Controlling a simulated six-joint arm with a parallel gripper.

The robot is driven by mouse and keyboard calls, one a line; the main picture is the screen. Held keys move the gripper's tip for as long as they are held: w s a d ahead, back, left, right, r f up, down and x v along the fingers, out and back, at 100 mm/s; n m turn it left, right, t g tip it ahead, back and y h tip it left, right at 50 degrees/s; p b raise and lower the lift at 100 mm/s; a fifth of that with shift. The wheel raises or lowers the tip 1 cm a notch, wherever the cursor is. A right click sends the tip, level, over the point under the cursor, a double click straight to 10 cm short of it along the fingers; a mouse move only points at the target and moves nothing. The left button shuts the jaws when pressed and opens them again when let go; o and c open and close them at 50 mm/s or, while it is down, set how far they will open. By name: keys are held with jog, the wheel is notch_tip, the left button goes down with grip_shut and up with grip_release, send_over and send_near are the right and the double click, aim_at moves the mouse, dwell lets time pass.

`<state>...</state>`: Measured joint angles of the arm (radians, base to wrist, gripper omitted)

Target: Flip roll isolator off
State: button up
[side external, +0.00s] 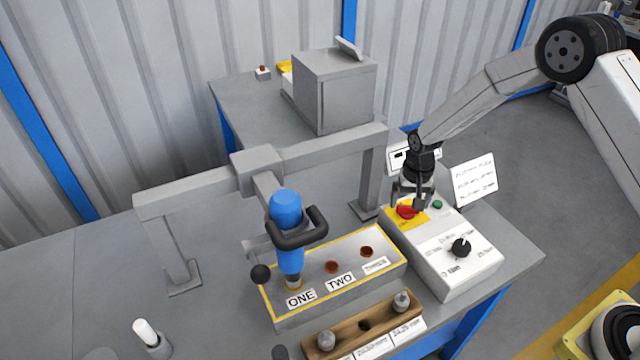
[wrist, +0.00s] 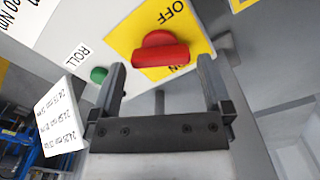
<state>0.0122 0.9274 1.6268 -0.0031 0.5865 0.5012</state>
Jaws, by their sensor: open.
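The roll isolator is a red rotary knob (side external: 407,212) on a yellow plate (side external: 421,217) at the far end of a white control box (side external: 458,248). In the wrist view the red knob (wrist: 160,51) lies on the yellow plate (wrist: 128,31), which bears the word OFF and a second, partly hidden word. My gripper (side external: 411,200) is open and points down above the knob. In the wrist view its two fingers (wrist: 162,72) stand apart, one on each side of the knob. I cannot tell whether they touch it.
A green button (side external: 438,204) labelled ROLL sits beside the plate. A black dial (side external: 461,247) is nearer on the box. A tilted label card (side external: 473,179) stands behind. A blue tool (side external: 287,235) hangs over a yellow-edged block (side external: 340,275) to the left, under a grey frame (side external: 190,193).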

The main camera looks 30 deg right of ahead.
jog(key=shift+f, duration=0.9)
jog(key=c, duration=1)
jog(key=shift+n, duration=2.9)
jog(key=o, duration=1)
jog(key=shift+r, duration=0.1)
